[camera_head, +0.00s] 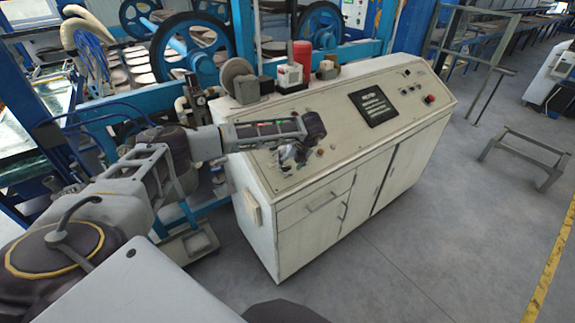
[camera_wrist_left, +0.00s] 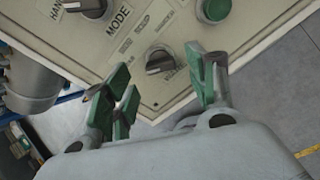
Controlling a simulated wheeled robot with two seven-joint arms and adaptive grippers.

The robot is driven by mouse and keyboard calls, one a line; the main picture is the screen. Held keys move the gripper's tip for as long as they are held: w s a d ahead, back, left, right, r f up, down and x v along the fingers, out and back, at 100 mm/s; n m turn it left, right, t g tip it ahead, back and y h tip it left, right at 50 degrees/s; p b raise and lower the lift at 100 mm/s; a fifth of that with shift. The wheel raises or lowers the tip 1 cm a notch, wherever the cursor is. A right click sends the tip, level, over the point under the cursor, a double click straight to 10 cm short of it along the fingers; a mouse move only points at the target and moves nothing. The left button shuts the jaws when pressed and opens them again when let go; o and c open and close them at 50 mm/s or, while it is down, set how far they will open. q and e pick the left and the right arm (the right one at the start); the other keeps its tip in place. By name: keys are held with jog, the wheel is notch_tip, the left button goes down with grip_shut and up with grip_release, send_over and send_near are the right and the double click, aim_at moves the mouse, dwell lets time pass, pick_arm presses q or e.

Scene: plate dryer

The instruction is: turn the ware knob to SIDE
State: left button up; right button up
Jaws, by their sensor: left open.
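The knob (camera_wrist_left: 160,61) is a dark selector with a metal ring, on the cream panel in the left wrist view. Small labels surround it, too blurred to read, so I cannot confirm it is the ware knob. My left gripper (camera_wrist_left: 161,88) is open, with green-padded fingers to the left and right of the knob. It looks short of the knob and holds nothing. In the head view my left gripper (camera_head: 291,152) hangs over the left end of the console panel and hides the controls beneath. My right gripper is not in view.
A second selector (camera_wrist_left: 88,7) labelled MODE and a green button (camera_wrist_left: 214,10) sit on the same panel. The console (camera_head: 330,190) has a dark screen (camera_head: 373,105) and a red button (camera_head: 429,99). A red cylinder (camera_head: 302,54) stands behind the panel. Floor in front is clear.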

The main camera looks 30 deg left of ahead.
aim_at(288, 167)
pick_arm(q)
jog(key=x, duration=0.2)
jog(key=shift+a+f, duration=0.15)
jog(key=shift+f, duration=0.15)
jog(key=shift+a+f, duration=0.2)
jog(key=shift+f, duration=0.15)
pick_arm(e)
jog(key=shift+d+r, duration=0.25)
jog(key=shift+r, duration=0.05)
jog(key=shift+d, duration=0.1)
pick_arm(q)
jog(key=c, duration=1)
